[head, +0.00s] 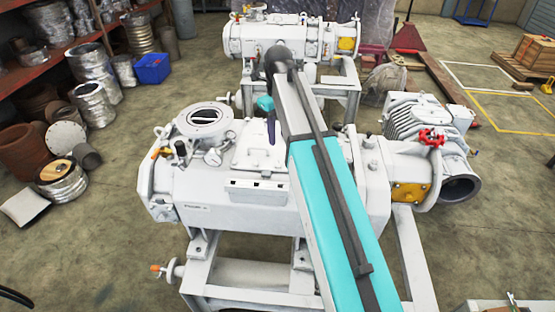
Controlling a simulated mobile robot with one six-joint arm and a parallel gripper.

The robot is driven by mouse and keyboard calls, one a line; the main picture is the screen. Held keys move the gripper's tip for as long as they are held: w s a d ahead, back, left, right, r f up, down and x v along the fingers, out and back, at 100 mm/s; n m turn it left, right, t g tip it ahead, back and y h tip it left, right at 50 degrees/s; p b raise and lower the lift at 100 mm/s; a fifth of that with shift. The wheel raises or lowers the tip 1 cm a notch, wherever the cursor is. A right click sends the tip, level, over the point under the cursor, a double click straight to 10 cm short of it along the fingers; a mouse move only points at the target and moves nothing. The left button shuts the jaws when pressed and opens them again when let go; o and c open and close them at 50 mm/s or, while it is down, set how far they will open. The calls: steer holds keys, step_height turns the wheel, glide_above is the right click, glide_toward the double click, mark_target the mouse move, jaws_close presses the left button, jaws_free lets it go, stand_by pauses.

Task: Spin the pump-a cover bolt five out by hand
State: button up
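The near vacuum pump, which I take to be pump-a, is a large white machine body (188,190) on a white frame in the middle of the head view. A square white cover plate (255,150) lies on its top, just left of my arm. Single bolts on its rim are too small to tell apart, and my arm hides the right side. My arm reaches up across the pump and bends back down over the cover. A dark narrow piece (271,132) at the cover's upper right edge seems to be my gripper; its fingers cannot be made out.
A round flanged port (205,117) and small valves stand left of the cover. A ribbed motor (425,115) and red handwheel (432,137) are at the right. A second white pump (262,40) stands behind. Shelves and metal parts line the left; floor between is clear.

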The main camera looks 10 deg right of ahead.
mark_target(278, 165)
steer(key=shift+f+p, duration=1.45)
steer(key=shift+f, duration=4.5)
steer(key=shift+c, duration=0.4)
jaws_close()
